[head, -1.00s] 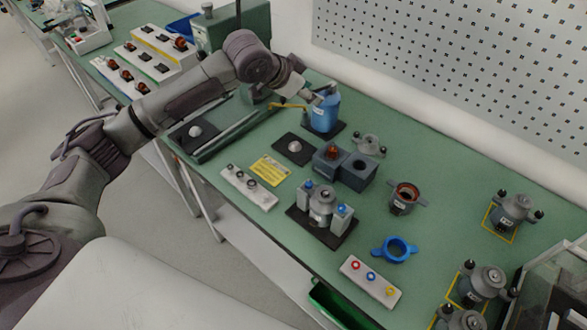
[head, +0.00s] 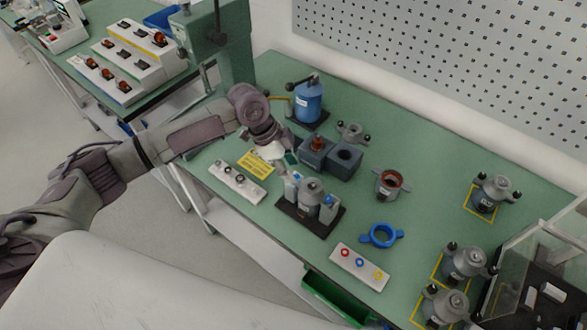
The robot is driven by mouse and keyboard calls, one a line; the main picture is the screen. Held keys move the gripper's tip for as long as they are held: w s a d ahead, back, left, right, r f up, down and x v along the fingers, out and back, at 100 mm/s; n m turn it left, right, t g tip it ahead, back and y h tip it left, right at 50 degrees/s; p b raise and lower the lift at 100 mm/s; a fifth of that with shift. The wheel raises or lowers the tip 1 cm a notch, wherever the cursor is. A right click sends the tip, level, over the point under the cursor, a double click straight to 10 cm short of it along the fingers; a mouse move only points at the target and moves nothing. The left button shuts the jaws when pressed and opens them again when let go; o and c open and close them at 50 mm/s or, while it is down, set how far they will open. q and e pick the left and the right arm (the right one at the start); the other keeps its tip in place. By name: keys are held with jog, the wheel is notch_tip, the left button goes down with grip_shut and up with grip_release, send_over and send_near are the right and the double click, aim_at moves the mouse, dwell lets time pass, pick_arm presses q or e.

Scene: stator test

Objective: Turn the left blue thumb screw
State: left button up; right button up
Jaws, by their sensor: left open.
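The test fixture has a dark base (head: 287,207) with two light grey posts and a grey stator housing (head: 311,190) upright between them. The left blue thumb screw (head: 296,176) sits on top of the left post, partly hidden by my gripper. The right blue thumb screw (head: 329,200) tops the other post in clear view. My left gripper (head: 287,164) is just above and behind the left post, pointing down, close to the left screw. It is open and looks empty; whether a finger touches the screw I cannot tell. My right gripper is out of view.
Dark grey blocks (head: 345,160) stand right behind the fixture, with a blue canister (head: 308,100) farther back. A blue ring (head: 381,235) and a button strip (head: 359,266) lie to the right, with green table between.

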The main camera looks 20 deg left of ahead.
pick_arm(q)
jog(key=shift+x, duration=1.45)
jog(key=shift+c, duration=0.3)
grip_shut()
